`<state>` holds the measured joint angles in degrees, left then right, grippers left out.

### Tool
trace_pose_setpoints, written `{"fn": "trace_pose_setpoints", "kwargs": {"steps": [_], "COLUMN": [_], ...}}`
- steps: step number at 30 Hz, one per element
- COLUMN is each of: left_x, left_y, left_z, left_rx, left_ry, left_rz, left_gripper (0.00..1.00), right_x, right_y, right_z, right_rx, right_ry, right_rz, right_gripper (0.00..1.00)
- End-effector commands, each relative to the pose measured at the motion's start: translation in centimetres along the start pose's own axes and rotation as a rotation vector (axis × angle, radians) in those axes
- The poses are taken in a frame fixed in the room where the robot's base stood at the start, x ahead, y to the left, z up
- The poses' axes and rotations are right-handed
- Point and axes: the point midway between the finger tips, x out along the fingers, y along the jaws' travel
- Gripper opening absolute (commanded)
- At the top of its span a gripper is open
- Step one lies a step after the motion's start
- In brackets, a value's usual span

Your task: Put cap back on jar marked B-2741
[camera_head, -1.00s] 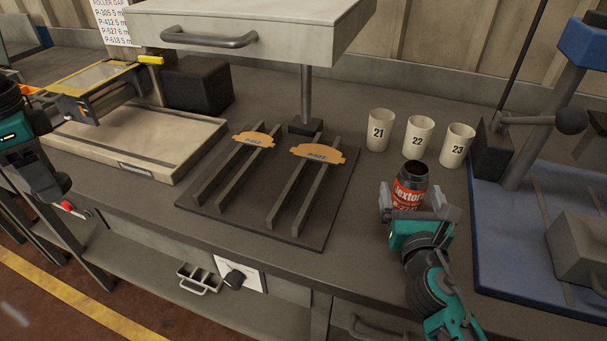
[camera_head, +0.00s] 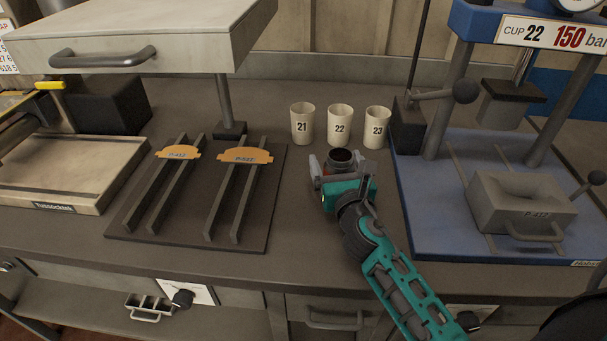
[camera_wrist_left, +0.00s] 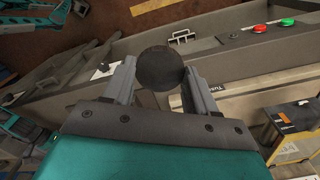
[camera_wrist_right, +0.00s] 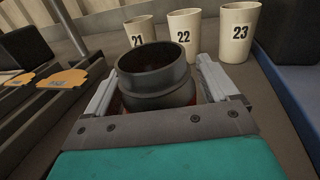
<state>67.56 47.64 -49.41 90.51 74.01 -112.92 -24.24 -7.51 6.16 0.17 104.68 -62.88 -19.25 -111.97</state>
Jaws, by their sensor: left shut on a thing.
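The jar (camera_head: 342,160) stands open on the bench, with a dark neck and a red body. Its label cannot be read now. In the right wrist view the jar's black open mouth (camera_wrist_right: 155,75) faces up between the fingers. My right gripper (camera_head: 338,170) is open, its fingers spread on either side of the jar; contact cannot be made out. My left gripper (camera_wrist_left: 160,85) is outside the head view. In the left wrist view it is shut on a round black cap (camera_wrist_left: 160,68), away from the jar.
Cups 21 (camera_head: 302,124), 22 (camera_head: 340,127) and 23 (camera_head: 376,128) stand just behind the jar. A blue press base (camera_head: 430,220) stands to the right. Bench in front of the jar is partly clear.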

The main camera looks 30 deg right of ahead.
Motion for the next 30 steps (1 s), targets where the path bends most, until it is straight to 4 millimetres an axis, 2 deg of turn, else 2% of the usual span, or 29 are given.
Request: {"fn": "trace_pose_setpoints", "kwargs": {"steps": [2,19,30], "left_x": [0.00,0.00,-0.43], "left_y": [0.00,0.00,0.00], "left_z": [0.00,0.00,0.00], "left_rx": [0.000,0.000,0.000], "left_ry": [0.000,0.000,0.000], "left_rz": [0.000,0.000,0.000], "left_gripper": [0.29,0.29,0.29], "right_x": [-0.02,-0.03,0.01], "right_y": [0.00,0.01,0.00], "right_z": [0.00,0.00,0.73], "right_rx": [0.000,0.000,0.000], "right_ry": [0.000,0.000,-0.003], "right_rz": [0.000,0.000,0.000], "right_gripper": [0.79,0.25,0.24]}}
